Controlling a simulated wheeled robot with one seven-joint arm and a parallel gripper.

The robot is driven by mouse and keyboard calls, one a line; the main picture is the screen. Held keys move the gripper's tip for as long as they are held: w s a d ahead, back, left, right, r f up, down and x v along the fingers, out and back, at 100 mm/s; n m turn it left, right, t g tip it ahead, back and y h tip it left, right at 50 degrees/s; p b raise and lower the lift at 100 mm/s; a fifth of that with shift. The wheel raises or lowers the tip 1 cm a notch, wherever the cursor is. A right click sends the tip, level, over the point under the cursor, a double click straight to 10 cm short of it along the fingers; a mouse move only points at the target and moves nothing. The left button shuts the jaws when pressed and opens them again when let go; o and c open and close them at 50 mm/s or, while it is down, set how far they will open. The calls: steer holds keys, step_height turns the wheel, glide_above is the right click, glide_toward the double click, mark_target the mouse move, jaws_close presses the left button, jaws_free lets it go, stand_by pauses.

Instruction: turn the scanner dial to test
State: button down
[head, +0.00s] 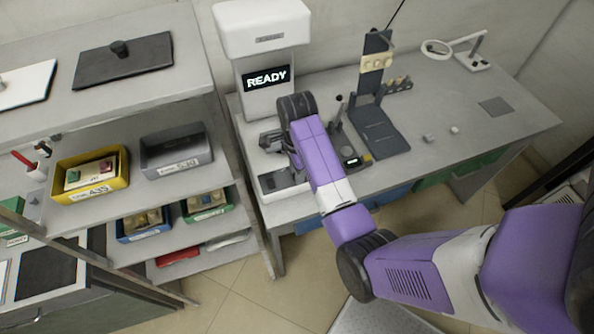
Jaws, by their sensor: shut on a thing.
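The scanner (265,95) is a white machine at the left end of the far workbench, with a dark display (267,78) reading "READY". My gripper (268,142) is at the scanner's lower front, just below the display and above the scanner's base. It is shut on the scanner dial, which the gripper hides. The dial's setting and its marks cannot be read from this view. My purple and white arm reaches in from the lower right and covers part of the scanner's right side.
The workbench (440,150) holds a dark upright stand (376,65), a ring-shaped magnifier (436,48) and small parts to the right. A shelf on the left carries a yellow bin (62,183), a grey bin (178,160) and other bins. Bench space at far right is mostly clear.

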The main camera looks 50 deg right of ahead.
steer(key=shift+r+m, duration=0.1)
steer(key=shift+m, duration=0.4)
steer(key=c, duration=1.2)
jaws_free()
steer(key=shift+o, duration=0.2)
